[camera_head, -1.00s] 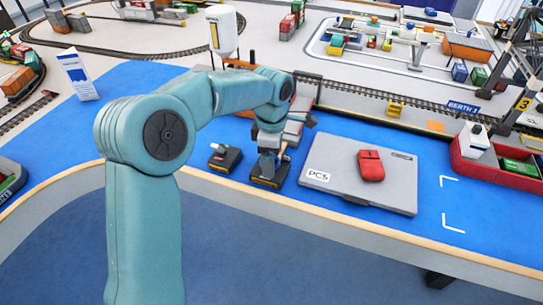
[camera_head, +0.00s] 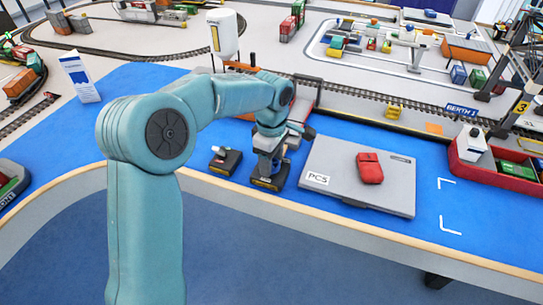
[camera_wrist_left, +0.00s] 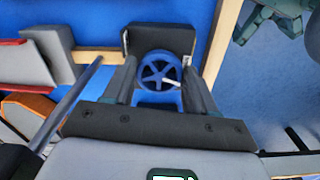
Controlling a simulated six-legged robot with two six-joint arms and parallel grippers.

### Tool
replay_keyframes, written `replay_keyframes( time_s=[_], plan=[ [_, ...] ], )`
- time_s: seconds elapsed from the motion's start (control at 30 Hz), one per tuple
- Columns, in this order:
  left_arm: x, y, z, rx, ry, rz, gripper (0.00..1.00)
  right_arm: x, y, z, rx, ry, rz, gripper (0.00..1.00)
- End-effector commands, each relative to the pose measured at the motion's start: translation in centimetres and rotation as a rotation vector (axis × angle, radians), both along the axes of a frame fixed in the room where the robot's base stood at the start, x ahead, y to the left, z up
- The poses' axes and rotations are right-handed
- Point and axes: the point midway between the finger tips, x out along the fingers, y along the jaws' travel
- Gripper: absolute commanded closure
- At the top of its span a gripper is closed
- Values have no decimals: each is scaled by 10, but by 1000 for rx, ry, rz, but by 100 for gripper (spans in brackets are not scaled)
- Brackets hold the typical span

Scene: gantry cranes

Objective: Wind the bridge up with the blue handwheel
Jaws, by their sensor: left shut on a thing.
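My left gripper (camera_head: 267,170) reaches down from the arm to a small black box (camera_head: 268,184) at the table's front edge. In the left wrist view the blue handwheel (camera_wrist_left: 158,70) is a spoked wheel with a pale crank handle. It lies between the two fingers of my left gripper (camera_wrist_left: 160,80), which are shut on it. In the head view the gripper hides most of the wheel. I cannot make out the bridge for certain; part of the area behind is covered by my arm.
A second black box (camera_head: 225,160) with a lever stands just left. To the right lies a grey case (camera_head: 330,190) with a red pouch (camera_head: 370,167) on it. A red tray (camera_head: 475,168) is farther right. A railway track (camera_head: 350,107) runs behind.

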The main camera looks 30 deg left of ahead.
Motion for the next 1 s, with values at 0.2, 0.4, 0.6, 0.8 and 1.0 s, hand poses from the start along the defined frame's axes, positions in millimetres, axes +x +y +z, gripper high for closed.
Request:
replay_keyframes(
  time_s=[0.2,0.4,0.6,0.8,1.0],
  plan=[
    [-1,-1,2,-1,1,-205,74,0,0,10,0,0,0,57],
    [-2,0,2,-1,0,-395,74,0,0,16,0,0,0,57],
    [-3,0,2,-1,1,-585,74,0,0,23,0,0,0,57],
    [-3,0,1,-1,1,-775,74,0,0,29,0,0,0,57],
    [-4,1,1,-1,1,-965,74,0,0,35,0,0,0,57]
  ],
)
